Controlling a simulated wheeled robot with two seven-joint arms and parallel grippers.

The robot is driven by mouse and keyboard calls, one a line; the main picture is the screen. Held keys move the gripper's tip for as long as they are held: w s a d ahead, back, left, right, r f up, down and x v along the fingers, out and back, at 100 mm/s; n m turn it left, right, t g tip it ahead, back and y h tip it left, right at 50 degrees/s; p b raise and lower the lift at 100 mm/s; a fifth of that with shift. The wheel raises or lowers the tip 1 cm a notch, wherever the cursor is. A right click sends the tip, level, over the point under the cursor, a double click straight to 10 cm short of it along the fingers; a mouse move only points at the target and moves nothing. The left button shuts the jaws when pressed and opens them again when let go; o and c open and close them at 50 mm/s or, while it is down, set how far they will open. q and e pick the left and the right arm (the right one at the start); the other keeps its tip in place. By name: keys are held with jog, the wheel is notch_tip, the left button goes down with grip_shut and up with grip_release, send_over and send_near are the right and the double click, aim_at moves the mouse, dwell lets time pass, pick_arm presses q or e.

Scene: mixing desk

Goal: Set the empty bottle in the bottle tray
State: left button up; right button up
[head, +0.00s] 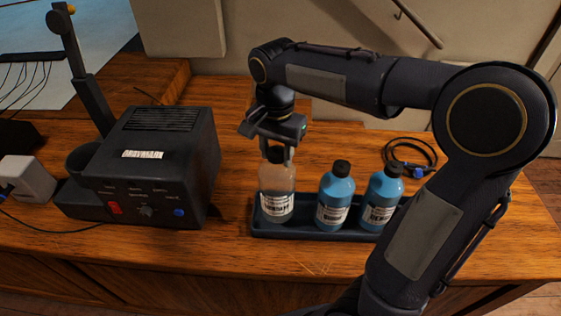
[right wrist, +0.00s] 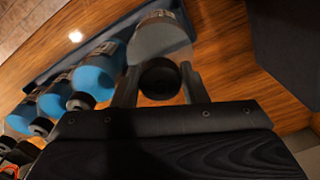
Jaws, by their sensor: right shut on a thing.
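The empty bottle (head: 277,186) is clear with a black cap and a white label. It stands upright at the left end of the dark bottle tray (head: 310,234). Its base shows at the tray's left slot; whether it rests on the tray floor is hard to tell. My right gripper (head: 277,156) is shut on the bottle at its neck from above. In the right wrist view the fingers (right wrist: 159,88) sit on both sides of the black cap, with the clear bottle (right wrist: 160,40) beyond. My left gripper is not in view.
A black box device (head: 150,165) with knobs stands left of the tray. A coiled black cable (head: 408,158) lies behind right. Desk in front is clear.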

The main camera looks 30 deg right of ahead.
aim_at(277, 184)
jog(key=shift+d+f, duration=0.25)
jog(key=shift+f, duration=0.05)
jog(key=shift+d+f, duration=0.2)
jog(key=shift+f, duration=1.55)
jog(key=o, duration=1.3)
jog(key=shift+f, duration=0.1)
jog(key=shift+c, duration=0.2)
